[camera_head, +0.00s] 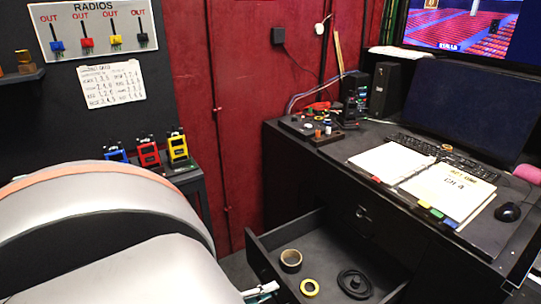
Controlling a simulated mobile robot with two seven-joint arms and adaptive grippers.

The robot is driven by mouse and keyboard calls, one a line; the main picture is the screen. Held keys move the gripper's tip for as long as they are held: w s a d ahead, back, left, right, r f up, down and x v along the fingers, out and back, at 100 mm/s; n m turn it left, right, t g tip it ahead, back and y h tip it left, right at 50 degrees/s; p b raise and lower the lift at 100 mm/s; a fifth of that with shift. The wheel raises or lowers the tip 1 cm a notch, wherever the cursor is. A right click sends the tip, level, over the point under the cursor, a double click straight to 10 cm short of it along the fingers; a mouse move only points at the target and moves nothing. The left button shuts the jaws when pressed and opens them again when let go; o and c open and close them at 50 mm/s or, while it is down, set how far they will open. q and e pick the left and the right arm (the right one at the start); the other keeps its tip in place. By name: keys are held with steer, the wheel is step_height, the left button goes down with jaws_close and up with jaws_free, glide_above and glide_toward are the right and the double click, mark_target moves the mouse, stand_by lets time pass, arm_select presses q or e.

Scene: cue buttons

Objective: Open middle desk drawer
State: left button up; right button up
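A dark desk (330,165) stands at the right. One drawer (322,262) is pulled out at the desk's lower front and shows its inside. It holds a brown tape roll (291,261), a yellow ring-shaped roll (309,287) and a coiled black cable (354,283). Whether it is the middle drawer I cannot tell. My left arm fills the lower left. A small part of my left gripper (262,290) shows at the bottom edge, beside the drawer's front panel. Its fingers are mostly hidden, so touching and grip cannot be told. My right gripper is not in view.
On the desk are an open binder (388,162), a keyboard (432,150), a mouse (507,212), a monitor (470,105) and a black speaker (384,88). Blue, red and yellow radios (149,154) stand on a dark stand at the left, close behind my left arm.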

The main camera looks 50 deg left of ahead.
arm_select(q)
steer(key=v, duration=1.1)
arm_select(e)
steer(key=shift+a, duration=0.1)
arm_select(q)
steer(key=shift+s+a, duration=0.1)
steer(key=shift+s, duration=0.1)
